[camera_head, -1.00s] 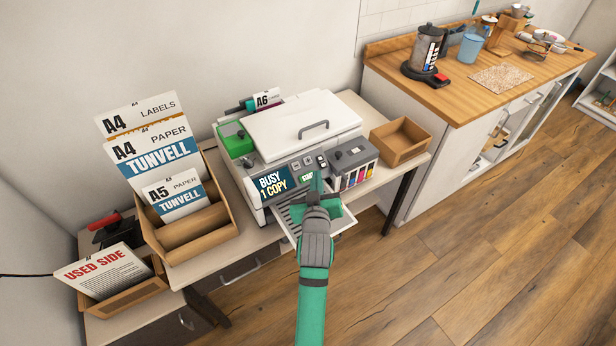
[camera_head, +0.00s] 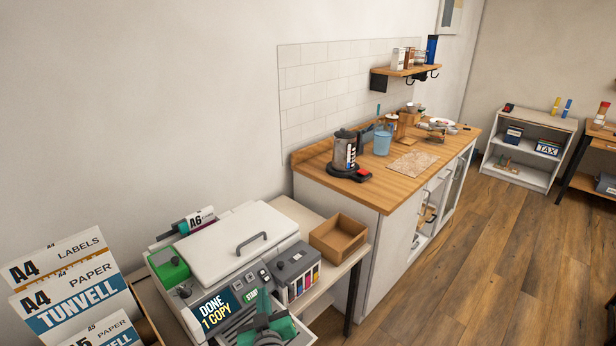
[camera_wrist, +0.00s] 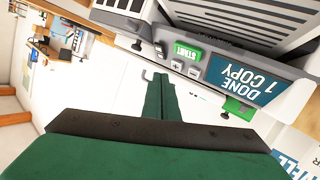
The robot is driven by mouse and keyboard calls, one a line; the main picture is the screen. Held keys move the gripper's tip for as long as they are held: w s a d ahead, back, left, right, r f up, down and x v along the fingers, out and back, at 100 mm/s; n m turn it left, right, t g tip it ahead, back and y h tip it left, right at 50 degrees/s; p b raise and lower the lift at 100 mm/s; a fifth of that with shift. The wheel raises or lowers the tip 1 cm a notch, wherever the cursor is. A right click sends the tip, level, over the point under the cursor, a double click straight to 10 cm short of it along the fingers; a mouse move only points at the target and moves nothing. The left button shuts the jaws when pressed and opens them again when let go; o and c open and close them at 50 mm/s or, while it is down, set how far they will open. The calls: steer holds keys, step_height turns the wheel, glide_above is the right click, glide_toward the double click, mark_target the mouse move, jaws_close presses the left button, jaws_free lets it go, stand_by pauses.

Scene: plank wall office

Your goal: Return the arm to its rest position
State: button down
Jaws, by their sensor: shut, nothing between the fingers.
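My gripper (camera_head: 264,306) is at the lower edge of the head view, in front of the copier (camera_head: 222,240). Its green fingers are shut together with nothing between them, and they also show in the wrist view (camera_wrist: 160,98). The copier's display (camera_head: 215,309) reads "DONE 1 COPY", and a green START button (camera_head: 251,295) sits beside it. In the wrist view the display (camera_wrist: 242,78) and START button (camera_wrist: 186,51) lie beyond the fingers. Most of my arm is below the head view's frame.
Paper packs marked A4 (camera_head: 70,298) stand at the left. An empty wooden tray (camera_head: 339,238) sits right of the copier. A counter (camera_head: 385,188) with a kettle (camera_head: 345,155) stands behind. The wooden floor (camera_head: 500,270) at the right is clear.

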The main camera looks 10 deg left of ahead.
steer(key=shift+m+h, duration=0.6)
steer(key=shift+h, duration=0.2)
steer(key=s+d+f, duration=0.2)
steer(key=s, duration=0.1)
steer(key=s+d+f, duration=0.5)
steer(key=s+d, duration=0.1)
steer(key=shift+f, duration=0.3)
steer(key=s+d+f+m+h, duration=0.15)
steer(key=s+d, duration=0.35)
steer(key=s, duration=0.7)
steer(key=s+d+f+m+h, duration=0.15)
steer(key=s+d, duration=0.25)
steer(key=s, duration=0.7)
steer(key=s+d+r+m, duration=0.1)
steer(key=s+r, duration=0.3)
steer(key=s, duration=0.7)
steer(key=shift+d+r+m+t, duration=0.2)
steer(key=shift+r+m+t, duration=0.1)
steer(key=shift+m, duration=0.4)
